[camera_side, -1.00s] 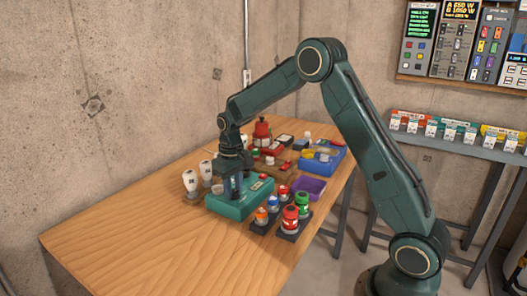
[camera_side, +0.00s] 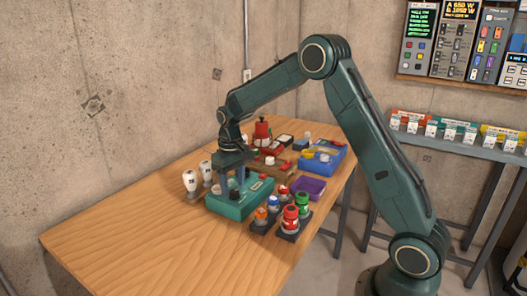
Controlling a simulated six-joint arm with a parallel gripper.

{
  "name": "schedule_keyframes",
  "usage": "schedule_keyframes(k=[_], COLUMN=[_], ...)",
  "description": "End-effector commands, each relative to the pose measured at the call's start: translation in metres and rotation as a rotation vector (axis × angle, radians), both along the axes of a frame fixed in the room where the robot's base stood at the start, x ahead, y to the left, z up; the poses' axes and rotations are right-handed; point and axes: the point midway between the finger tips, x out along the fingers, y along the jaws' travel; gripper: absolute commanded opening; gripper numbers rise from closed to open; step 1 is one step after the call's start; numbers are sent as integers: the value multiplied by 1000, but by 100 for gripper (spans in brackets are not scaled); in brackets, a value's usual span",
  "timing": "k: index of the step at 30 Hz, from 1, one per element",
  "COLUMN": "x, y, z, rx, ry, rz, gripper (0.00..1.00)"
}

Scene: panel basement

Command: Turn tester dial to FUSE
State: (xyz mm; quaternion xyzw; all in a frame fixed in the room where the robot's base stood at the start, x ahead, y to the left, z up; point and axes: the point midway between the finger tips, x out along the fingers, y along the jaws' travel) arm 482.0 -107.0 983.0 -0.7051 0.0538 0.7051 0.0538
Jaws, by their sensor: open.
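A teal box (camera_side: 262,197), which looks like the tester, sits on the wooden table. A light round knob, probably its dial (camera_side: 233,193), shows on its top, partly hidden by the fingers. The dial's markings are too small to read. My gripper (camera_side: 230,186) points down over the left part of the teal box. Its fingers are apart, with the dial around or between them. I cannot tell whether they touch it.
White bulbs (camera_side: 191,184) stand close at the left. Red, green, blue and orange capped items (camera_side: 290,217) stand on dark bases in front. A purple tray (camera_side: 309,188) and a blue box (camera_side: 323,157) are at the right. The front left of the wooden table (camera_side: 130,245) is clear.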

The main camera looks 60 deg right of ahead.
Motion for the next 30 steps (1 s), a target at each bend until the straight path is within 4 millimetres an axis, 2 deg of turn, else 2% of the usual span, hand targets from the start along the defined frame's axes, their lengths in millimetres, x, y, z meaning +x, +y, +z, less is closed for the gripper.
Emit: schedule_keyframes(k=[18, 24, 30], x=[0, 0, 0], y=[0, 0, 0], z=[98, 117, 123], rx=[0, 0, 0], ry=[-3, -3, -1], rz=[0, 0, 0], gripper=[50, 50, 50])
